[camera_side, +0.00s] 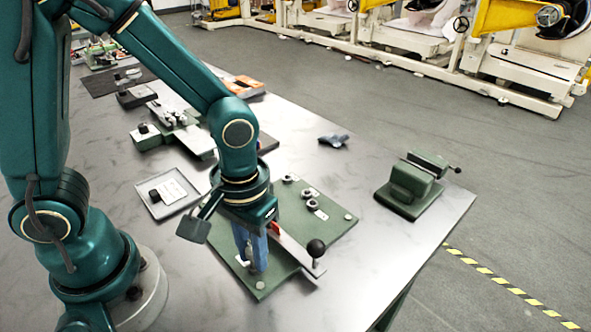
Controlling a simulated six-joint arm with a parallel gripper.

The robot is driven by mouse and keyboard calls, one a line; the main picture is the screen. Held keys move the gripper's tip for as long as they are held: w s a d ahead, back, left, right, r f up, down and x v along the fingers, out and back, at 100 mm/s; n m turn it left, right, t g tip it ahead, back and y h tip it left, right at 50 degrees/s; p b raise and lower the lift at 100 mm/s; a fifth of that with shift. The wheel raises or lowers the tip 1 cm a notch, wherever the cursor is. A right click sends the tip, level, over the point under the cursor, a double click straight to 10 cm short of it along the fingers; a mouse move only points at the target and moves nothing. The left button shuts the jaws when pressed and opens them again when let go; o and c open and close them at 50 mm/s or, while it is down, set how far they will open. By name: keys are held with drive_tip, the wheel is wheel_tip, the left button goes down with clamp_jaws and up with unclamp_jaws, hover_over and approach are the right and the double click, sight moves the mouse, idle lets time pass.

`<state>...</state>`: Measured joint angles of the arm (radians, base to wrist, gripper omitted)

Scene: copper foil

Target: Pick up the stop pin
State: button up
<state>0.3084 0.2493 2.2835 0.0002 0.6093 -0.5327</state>
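My gripper (252,248) points down with blue fingers over the green plate (340,232), near its front left part. A small metallic piece (248,254) shows at the fingers, low over the plate; it may be the stop pin, but it is too small and too covered to be sure. I cannot tell whether the fingers are closed on it. A flat grey bar (292,251) with a red part and a black ball knob (316,248) lies just right of the fingers. Several small dark round pieces (312,205) with pale labels sit toward the back of the plate.
A green vise (408,190) stands at the right of the grey table. A shallow grey tray (168,193) lies left of the plate, with metal fixtures (172,128) behind it. The tabletop between plate and vise is clear.

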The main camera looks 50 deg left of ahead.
clamp_jaws()
drive_tip(key=shift+r, duration=0.1)
